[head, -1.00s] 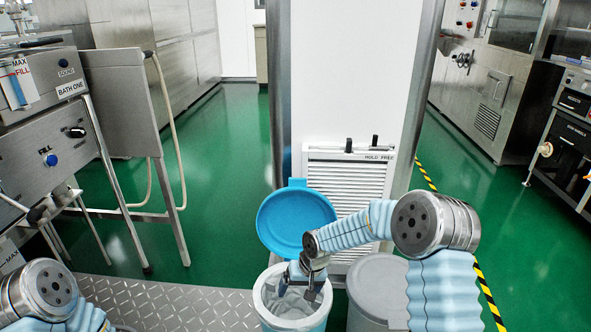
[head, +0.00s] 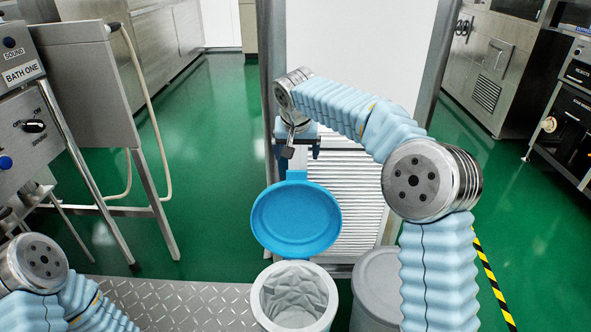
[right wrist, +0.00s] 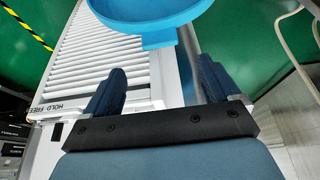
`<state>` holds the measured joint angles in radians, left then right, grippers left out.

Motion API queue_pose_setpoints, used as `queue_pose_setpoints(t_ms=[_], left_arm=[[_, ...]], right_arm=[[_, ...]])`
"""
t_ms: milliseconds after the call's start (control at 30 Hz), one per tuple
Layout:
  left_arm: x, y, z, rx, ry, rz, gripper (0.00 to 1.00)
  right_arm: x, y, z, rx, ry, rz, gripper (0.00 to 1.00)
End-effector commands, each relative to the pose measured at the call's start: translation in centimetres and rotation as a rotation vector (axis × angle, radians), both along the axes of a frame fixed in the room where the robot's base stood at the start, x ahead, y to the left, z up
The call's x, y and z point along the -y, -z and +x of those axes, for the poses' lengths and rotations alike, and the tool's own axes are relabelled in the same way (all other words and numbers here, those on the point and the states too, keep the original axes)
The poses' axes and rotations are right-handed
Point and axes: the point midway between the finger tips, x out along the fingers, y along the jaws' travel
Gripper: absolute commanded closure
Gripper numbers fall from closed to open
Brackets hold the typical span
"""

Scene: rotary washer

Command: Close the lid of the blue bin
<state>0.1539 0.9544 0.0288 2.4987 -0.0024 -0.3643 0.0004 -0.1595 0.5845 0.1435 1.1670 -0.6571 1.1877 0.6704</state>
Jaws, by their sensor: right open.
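The blue bin's lid (head: 296,219) stands open, raised behind the bin, with a small tab on its top edge. The bin (head: 294,297) is on the floor at the bottom middle of the head view, with a light crumpled liner inside. My right gripper (head: 299,153) is above and behind the lid, open and empty, near the white louvred panel. In the right wrist view the lid (right wrist: 150,15) and its tab show beyond the two open fingers (right wrist: 160,90), apart from them. My left arm shows at lower left; its gripper is out of view.
A grey lidded bin (head: 377,285) stands to the right of the blue one. The louvred panel (head: 350,195) and white column are close behind. A steel bath bench (head: 85,85) stands at left. Green floor (head: 200,150) is clear between the bench and the column.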

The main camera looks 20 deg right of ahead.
Motion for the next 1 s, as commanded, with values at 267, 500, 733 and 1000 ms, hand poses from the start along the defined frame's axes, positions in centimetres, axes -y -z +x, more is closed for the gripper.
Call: queue_pose_setpoints(t_ms=[267, 500, 733, 1000], left_arm=[[0.0, 0.1, 0.0, 0.001, 0.0, 0.0, 0.7], [0.0, 0.0, 0.0, 0.001, 0.0, 0.0, 0.7], [0.0, 0.0, 0.0, 0.001, 0.0, 0.0, 0.7], [0.0, 0.0, 0.0, 0.001, 0.0, 0.0, 0.7]], right_arm=[[0.7, 6.1, 2.3, -0.005, 0.0, 0.001, 0.11], [1.0, 8.9, 3.5, -0.002, -0.001, 0.001, 0.11], [1.0, 9.3, 3.7, -0.002, -0.001, 0.001, 0.11], [1.0, 9.3, 3.6, -0.001, -0.001, 0.001, 0.34]])
